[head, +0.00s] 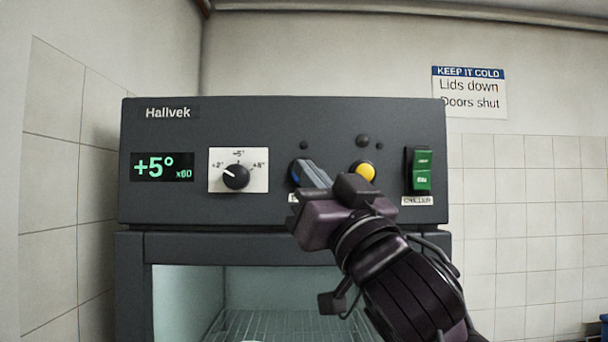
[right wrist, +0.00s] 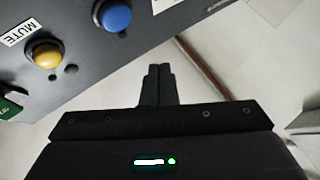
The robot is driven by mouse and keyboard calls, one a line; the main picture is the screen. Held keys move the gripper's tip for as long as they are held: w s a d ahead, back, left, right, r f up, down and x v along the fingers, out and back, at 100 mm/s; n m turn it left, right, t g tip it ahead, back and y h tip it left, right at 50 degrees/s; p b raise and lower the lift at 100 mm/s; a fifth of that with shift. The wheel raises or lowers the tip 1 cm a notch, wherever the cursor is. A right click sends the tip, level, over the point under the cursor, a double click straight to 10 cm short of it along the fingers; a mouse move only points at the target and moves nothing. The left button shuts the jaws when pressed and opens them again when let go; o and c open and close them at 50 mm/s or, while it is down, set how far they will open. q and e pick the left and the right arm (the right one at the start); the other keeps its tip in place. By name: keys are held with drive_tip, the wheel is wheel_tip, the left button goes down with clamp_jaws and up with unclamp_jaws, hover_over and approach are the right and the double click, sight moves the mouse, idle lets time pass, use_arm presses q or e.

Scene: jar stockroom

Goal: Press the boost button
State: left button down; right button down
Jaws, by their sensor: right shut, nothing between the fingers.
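The blue button (head: 294,173) sits on the dark front panel (head: 300,117) and is partly covered by my right gripper (head: 312,174). Its label below is mostly hidden; the word boost cannot be read. The blue button also shows at the top of the right wrist view (right wrist: 116,15). My right gripper's fingers (right wrist: 159,72) are shut and empty, in front of the panel beside the blue button. A gap shows between fingertips and button in the wrist view; depth in the head view is unclear. My left gripper is not in view.
A yellow button (head: 365,172), labelled MUTE in the wrist view (right wrist: 44,54), is right of the blue one. A green chiller switch (head: 421,171) is further right. A knob (head: 236,177) and a "+5° x60" display (head: 161,167) are left. Below is a cabinet with a wire rack (head: 270,325).

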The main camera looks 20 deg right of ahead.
drive_tip(key=w+d, duration=0.1)
drive_tip(key=w, duration=0.5)
drive_tip(key=shift+d, duration=0.35)
drive_tip(key=shift+w, duration=0.15)
idle(1.6)
drive_tip(key=shift+w+d+p, duration=0.15)
drive_tip(key=shift+w+p, duration=0.15)
drive_tip(key=shift+w+d, duration=0.15)
drive_tip(key=shift+w, duration=0.3)
idle(0.7)
drive_tip(key=shift+s, duration=0.1)
idle(0.3)
drive_tip(key=shift+s+a, duration=0.25)
drive_tip(key=shift+s, duration=0.45)
drive_tip(key=shift+s+a, duration=0.25)
drive_tip(key=shift+s, duration=0.55)
drive_tip(key=shift+s+a, duration=0.2)
drive_tip(key=shift+s, duration=0.65)
drive_tip(key=shift+s+a, duration=0.25)
drive_tip(key=shift+s, duration=0.55)
